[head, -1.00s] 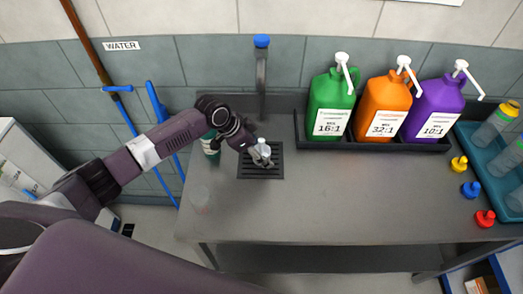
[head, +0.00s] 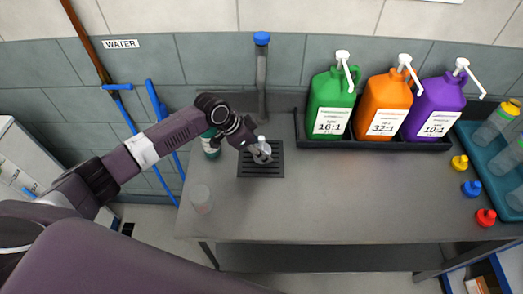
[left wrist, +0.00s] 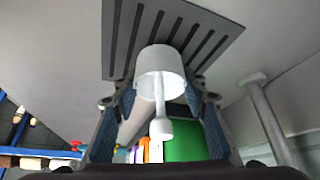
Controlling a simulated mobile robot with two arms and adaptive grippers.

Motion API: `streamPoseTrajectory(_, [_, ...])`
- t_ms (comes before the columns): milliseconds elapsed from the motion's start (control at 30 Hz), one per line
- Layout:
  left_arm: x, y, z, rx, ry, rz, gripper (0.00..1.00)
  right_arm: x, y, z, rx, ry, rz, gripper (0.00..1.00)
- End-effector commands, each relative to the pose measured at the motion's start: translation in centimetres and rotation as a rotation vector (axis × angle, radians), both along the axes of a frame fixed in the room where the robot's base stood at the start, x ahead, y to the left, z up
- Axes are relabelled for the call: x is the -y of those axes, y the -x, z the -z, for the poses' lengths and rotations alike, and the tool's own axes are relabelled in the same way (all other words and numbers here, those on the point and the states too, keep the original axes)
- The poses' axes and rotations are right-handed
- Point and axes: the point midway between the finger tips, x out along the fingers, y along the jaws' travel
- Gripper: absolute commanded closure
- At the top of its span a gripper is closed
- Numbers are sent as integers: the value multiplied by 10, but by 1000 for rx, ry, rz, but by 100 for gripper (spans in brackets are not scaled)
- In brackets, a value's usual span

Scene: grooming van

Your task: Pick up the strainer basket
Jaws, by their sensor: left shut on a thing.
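The strainer basket (head: 263,151) is a small pale grey cup with a thin stem and knob. It stands over the dark slotted drain grate (head: 262,172) on the grey counter. My left gripper (head: 259,155) is shut on it. In the left wrist view the basket (left wrist: 160,72) sits between the two fingers, its knobbed stem towards the camera and the grate behind it. I cannot tell whether its base touches the grate. My right gripper is not in view.
A tap (head: 262,75) rises behind the grate. A dark green bottle (head: 211,146) stands left of the gripper, partly hidden by my arm. Green (head: 331,102), orange and purple jugs stand right. The front middle is clear.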

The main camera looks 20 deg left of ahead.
Motion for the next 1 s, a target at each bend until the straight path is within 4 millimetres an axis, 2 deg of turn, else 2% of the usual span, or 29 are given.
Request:
streamPoseTrajectory(67, [0,1,-1,2,-1,2,81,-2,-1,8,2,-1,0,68])
streamPoseTrajectory(167, [0,0,-19,7,-1,1,81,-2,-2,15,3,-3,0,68])
streamPoseTrajectory(367, [0,0,-69,10,-3,2,81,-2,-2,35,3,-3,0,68])
streamPoseTrajectory(433, [4,18,-63,-2,-4,3,81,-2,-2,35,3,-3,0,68])
streamPoseTrajectory(567, [11,43,-63,1,-2,3,81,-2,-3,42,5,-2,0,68])
streamPoseTrajectory(1000, [41,146,-63,2,-2,4,81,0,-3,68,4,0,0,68])
